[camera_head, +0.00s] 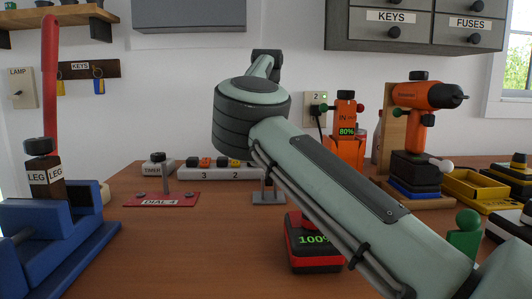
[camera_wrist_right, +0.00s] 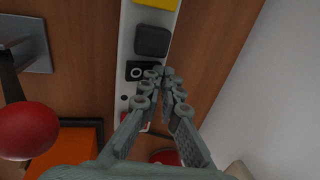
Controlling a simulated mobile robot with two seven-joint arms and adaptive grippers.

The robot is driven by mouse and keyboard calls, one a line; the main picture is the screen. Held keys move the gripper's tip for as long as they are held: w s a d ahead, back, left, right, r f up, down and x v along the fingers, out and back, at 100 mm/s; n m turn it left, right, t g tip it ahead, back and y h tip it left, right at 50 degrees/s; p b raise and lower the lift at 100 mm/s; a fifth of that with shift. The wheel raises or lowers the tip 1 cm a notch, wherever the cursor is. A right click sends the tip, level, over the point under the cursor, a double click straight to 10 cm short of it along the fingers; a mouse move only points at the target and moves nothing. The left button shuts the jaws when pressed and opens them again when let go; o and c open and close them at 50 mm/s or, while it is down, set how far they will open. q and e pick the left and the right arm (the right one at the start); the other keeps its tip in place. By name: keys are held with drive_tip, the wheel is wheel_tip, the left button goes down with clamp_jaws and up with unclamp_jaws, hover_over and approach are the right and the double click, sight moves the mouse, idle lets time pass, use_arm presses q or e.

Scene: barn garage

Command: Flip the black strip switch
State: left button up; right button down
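The white power strip (camera_head: 222,173) lies along the back of the bench, marked 3 and 2, its right end hidden by my right arm. In the right wrist view the strip (camera_wrist_right: 127,50) runs up the middle. Its black switch (camera_wrist_right: 135,70) has a white ring mark and sits beside a dark plug (camera_wrist_right: 152,40). My right gripper (camera_wrist_right: 164,76) has its fingertips together, beside the switch's right edge and overlapping it in the picture; contact cannot be told. The head view hides this gripper behind the arm. My left gripper is out of view.
A grey-based lever stand (camera_wrist_right: 35,50) with a red ball (camera_wrist_right: 28,130) is close left of the strip. An orange charger (camera_head: 345,148), drill (camera_head: 428,96) and 100% battery (camera_head: 312,262) surround my right arm.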

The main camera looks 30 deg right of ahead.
drive_tip(key=shift+s+a+f+b, duration=0.35)
drive_tip(key=shift+s+f+b, duration=0.05)
drive_tip(key=shift+s+b, duration=0.2)
drive_tip(key=v, duration=1.2)
drive_tip(key=shift+w+d+r, duration=0.2)
drive_tip(key=shift+w+r, duration=0.05)
drive_tip(key=shift+r, duration=0.15)
